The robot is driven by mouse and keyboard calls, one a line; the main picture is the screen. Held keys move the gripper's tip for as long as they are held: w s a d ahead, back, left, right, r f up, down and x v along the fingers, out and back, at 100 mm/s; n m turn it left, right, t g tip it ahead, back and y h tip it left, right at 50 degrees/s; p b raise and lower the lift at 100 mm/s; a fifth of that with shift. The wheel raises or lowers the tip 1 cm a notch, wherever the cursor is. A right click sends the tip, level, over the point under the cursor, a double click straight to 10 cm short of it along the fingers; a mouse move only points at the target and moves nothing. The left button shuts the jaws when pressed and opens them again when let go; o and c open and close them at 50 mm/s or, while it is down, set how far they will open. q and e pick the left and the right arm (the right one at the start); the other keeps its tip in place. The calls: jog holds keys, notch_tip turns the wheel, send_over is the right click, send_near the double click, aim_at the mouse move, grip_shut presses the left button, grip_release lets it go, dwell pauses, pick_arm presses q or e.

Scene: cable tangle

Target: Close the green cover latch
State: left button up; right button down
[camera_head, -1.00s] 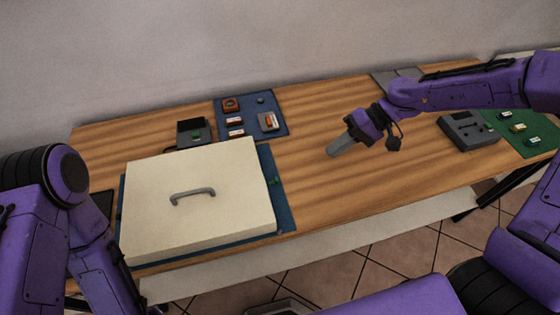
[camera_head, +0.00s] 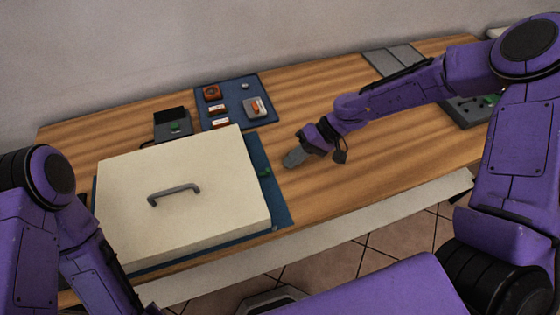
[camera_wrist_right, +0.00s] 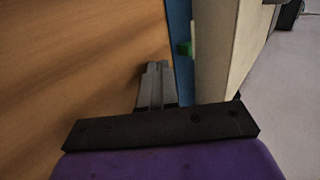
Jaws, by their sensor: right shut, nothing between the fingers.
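The green cover latch (camera_head: 265,173) is a small green piece at the right edge of the cream cover (camera_head: 225,205), on the blue base (camera_head: 279,212). It also shows in the right wrist view (camera_wrist_right: 184,48), beside the cover's pale side wall. My right gripper (camera_head: 290,163) is shut and empty, just right of the latch and apart from it, over the wood table. In the right wrist view its fingers (camera_wrist_right: 155,72) are together, left of the blue base. My left arm is at the left edge of the head view, its gripper out of sight.
A blue mat (camera_head: 237,91) with red, white and grey parts lies behind the cover. A dark box (camera_head: 172,123) with a green spot stands left of it. A grey handle (camera_head: 174,193) stands up from the cover.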

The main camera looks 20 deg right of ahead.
aim_at(280, 170)
jog(key=a, duration=0.2)
jog(key=shift+a+r+p, duration=0.1)
jog(key=shift+a+p, duration=0.2)
jog(key=shift+a, duration=0.05)
jog(key=shift+s+a, duration=0.1)
jog(key=shift+a, duration=0.45)
